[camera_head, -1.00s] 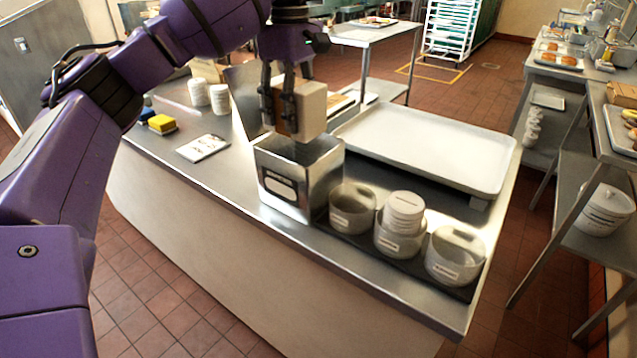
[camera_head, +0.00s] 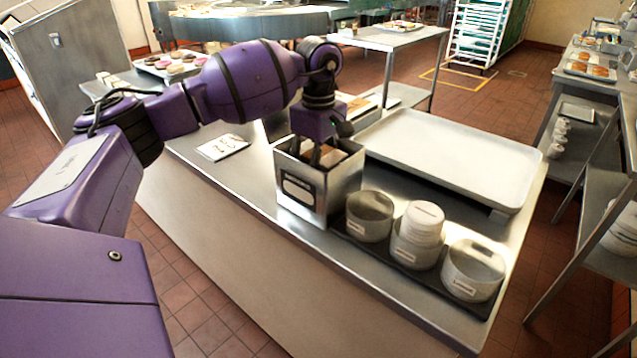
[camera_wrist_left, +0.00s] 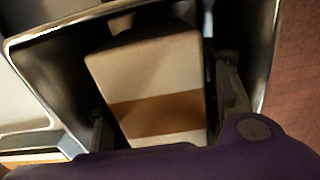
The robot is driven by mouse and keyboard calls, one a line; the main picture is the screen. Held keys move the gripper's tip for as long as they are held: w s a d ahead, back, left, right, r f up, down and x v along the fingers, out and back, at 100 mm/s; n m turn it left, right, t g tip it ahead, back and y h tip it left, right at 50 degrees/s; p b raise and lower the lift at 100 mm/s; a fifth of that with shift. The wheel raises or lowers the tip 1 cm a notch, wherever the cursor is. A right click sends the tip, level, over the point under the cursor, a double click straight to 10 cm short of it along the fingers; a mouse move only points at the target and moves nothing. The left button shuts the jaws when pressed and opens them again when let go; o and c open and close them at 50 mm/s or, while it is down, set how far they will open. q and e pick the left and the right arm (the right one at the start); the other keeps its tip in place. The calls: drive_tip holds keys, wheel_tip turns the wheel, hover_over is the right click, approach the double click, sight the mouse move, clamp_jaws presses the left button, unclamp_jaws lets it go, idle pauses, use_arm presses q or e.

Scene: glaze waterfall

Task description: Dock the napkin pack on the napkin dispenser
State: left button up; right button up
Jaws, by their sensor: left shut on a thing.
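The napkin dispenser (camera_head: 318,190) is a steel open-topped box with a pale label on its front, standing upright on the counter. My left gripper (camera_head: 318,158) reaches down into its open top. The napkin pack (camera_wrist_left: 150,80), white with a brown band, sits between the gripper's fingers inside the dispenser's walls in the left wrist view. The dispenser's rim (camera_wrist_left: 75,18) surrounds it there. In the head view only the top of the pack (camera_head: 340,156) shows; its lower part is hidden. My left gripper is shut on the pack. My right gripper is not in view.
A black tray (camera_head: 395,262) with white bowls stands right of the dispenser. A large white tray (camera_head: 455,160) lies behind them. A printed card (camera_head: 222,147) lies left on the counter (camera_head: 250,185). The counter's front edge is close to the dispenser.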

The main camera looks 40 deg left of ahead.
use_arm(q)
drive_tip(key=shift+f, duration=1.95)
drive_tip(key=o, duration=0.9)
drive_tip(key=shift+o, duration=0.2)
wheel_tip(320, 180, up, 12)
drive_tip(key=shift+r, duration=0.15)
